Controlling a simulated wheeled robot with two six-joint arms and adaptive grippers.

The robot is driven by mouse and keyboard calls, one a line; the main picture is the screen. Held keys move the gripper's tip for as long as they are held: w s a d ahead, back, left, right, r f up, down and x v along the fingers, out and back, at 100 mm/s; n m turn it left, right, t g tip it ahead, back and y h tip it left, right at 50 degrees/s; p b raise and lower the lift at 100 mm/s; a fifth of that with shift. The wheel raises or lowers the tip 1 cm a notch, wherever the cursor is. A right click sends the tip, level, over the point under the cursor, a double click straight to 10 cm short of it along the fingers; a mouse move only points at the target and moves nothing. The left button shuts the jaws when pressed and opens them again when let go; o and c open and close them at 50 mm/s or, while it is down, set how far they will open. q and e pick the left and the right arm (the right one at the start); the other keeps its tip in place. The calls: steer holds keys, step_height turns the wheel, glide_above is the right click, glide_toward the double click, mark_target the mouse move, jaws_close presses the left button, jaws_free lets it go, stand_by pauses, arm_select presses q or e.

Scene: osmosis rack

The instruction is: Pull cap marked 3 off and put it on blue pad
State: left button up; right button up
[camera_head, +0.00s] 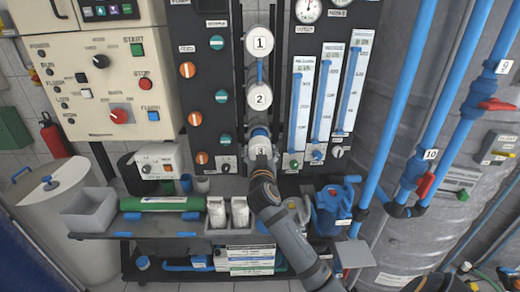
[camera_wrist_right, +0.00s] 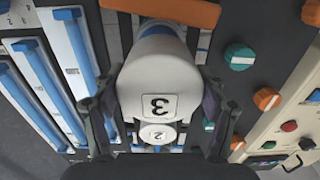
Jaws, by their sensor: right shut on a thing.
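The white cap marked 3 (camera_head: 261,150) is the lowest of the numbered white caps in the central column. In the right wrist view the cap (camera_wrist_right: 150,72) fills the middle, with its label upside down. My right gripper (camera_head: 261,160) is shut on it, with dark fingers (camera_wrist_right: 158,100) on both sides. A blue ring (camera_wrist_right: 160,30) shows right behind the cap. I cannot tell whether the cap is still seated. Its rear edge is partly hidden. I cannot pick out the blue pad with certainty. My left gripper is not in view.
Cap 2 (camera_head: 259,96) and cap 1 (camera_head: 260,42) sit above on the same column. Flow meters (camera_head: 322,95) stand close on the right, and a panel with green and orange knobs (camera_head: 200,110) on the left. Below is a crowded shelf with a grey bin (camera_head: 88,208) and white bottles (camera_head: 216,212).

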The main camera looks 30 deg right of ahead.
steer(key=v, duration=0.5)
steer(key=shift+s, duration=0.15)
steer(key=x, duration=0.7)
stand_by(0.3)
